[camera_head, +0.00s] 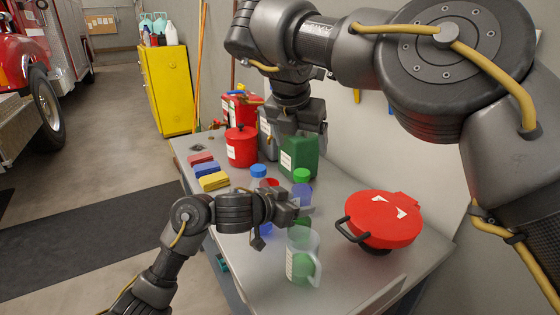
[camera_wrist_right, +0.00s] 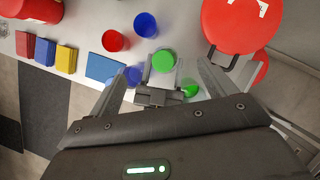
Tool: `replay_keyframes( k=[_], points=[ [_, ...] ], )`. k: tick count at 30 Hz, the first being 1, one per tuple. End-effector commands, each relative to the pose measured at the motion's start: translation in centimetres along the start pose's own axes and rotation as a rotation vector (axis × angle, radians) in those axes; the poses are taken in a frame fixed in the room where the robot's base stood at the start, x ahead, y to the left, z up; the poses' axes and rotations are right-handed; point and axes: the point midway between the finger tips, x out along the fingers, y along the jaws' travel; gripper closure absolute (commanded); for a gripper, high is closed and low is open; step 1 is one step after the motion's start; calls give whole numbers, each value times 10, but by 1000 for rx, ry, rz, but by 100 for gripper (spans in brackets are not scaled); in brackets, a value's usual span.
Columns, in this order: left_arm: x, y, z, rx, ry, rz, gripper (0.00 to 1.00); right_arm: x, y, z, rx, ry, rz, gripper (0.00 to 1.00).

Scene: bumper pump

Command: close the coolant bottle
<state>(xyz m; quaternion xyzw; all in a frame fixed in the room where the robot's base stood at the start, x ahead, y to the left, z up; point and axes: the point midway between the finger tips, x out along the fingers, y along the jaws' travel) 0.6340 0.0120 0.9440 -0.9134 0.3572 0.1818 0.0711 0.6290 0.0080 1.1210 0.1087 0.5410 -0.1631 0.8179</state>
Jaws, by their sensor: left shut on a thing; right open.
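The coolant bottle shows in the head view as a narrow upright bottle with green liquid (camera_head: 301,222) low in it and a green cap (camera_head: 301,175) at its top. The cap appears from above in the right wrist view (camera_wrist_right: 163,60); whether it is screwed tight cannot be seen. My left gripper (camera_head: 298,211) is shut on the bottle's body below the cap and covers its middle. My right gripper (camera_head: 298,130) is high above, pointing down and empty. In the right wrist view its fingers are spread, with the cap between them in the picture, well below.
A clear jug with green liquid (camera_head: 303,265) stands close in front of the bottle. A blue-capped bottle (camera_head: 258,171) and cups are close by. A red lidded pan (camera_head: 383,220) is at right, cloths (camera_head: 213,181) at left, and a red can (camera_head: 241,148) and green can (camera_head: 299,157) behind.

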Motion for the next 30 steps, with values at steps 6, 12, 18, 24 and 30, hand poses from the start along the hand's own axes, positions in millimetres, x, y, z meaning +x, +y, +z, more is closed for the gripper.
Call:
replay_keyframes(
  k=[6, 12, 18, 24, 30],
  points=[
    [0, 0, 0, 0, 0, 0, 100, -15, -1, -39, -7, 1, -1, 17],
    [0, 0, 0, 0, 0, 0, 100, -31, 0, -78, -5, 1, 0, 17],
    [0, 0, 0, 0, 0, 0, 100, -41, 0, -102, -2, 1, -1, 17],
    [0, 0, 0, 0, 0, 0, 100, -45, 0, -110, 0, 2, 0, 17],
    [0, 0, 0, 0, 0, 0, 100, -45, 0, -110, 0, 2, 0, 17]
  ],
)
